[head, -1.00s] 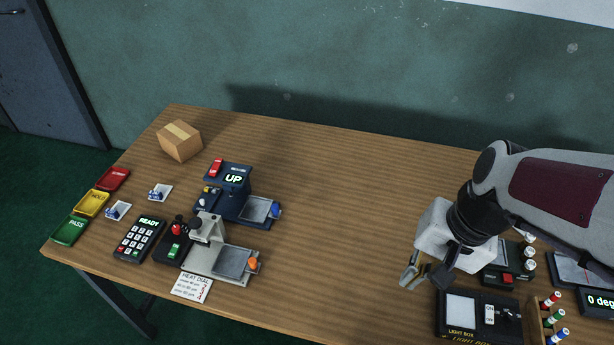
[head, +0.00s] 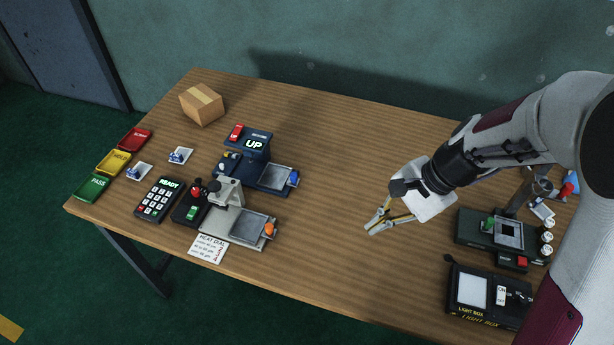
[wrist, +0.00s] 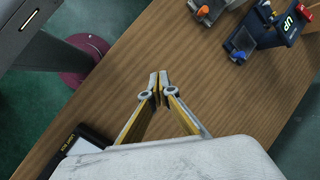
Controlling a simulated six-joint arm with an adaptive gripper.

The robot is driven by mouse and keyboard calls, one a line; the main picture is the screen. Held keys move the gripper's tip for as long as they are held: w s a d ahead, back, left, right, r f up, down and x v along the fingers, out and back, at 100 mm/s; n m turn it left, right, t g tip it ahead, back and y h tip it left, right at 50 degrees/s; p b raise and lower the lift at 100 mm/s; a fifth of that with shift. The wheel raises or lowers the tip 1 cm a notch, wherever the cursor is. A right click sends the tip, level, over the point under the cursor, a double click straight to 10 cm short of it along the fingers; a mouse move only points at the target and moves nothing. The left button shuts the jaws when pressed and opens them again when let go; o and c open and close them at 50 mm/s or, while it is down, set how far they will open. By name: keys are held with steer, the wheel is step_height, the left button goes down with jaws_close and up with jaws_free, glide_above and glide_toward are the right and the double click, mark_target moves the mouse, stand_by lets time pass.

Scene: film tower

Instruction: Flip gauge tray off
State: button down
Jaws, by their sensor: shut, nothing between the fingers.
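A dark blue device (head: 246,166) with a lit UP display stands left of centre in the head view. A grey tray plate (head: 275,177) with a blue knob (head: 294,178) sticks out on its right. In front of it, a pale grey device has a similar tray plate (head: 248,227) with an orange knob (head: 269,230). I cannot tell which tray is the gauge's. My gripper (head: 372,226) is shut and empty, right of both trays and apart from them. In the wrist view, the fingertips (wrist: 160,76) touch, with the orange knob (wrist: 203,12) and blue knob (wrist: 240,55) beyond.
A keypad (head: 158,199) reading READY is left of the devices. Red, yellow and green trays (head: 114,162) line the left edge. A light box (head: 471,292) sits right of my gripper. The wood between my gripper and the devices is clear.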

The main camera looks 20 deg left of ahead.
mark_target(296, 181)
steer(key=w+a+f+m+t+y, duration=0.1)
steer(key=w+a+f+m+y, duration=0.1)
steer(key=w+a+m, duration=0.3)
steer(key=w+a+f+m+t+y, duration=0.1)
steer(key=w+a+f+m, duration=0.1)
steer(key=w+a+m, duration=0.3)
steer(key=w+m, duration=0.2)
steer(key=w, duration=0.2)
steer(key=shift+w+f+m+t+y, duration=0.3)
steer(key=shift+f+m+y, duration=0.1)
steer(key=shift+f, duration=0.1)
steer(key=x, duration=1)
steer(key=shift+a, duration=0.1)
steer(key=shift+w+a, duration=0.1)
steer(key=shift+a, duration=0.9)
steer(key=shift+w+a, duration=0.2)
steer(key=shift+a, duration=0.65)
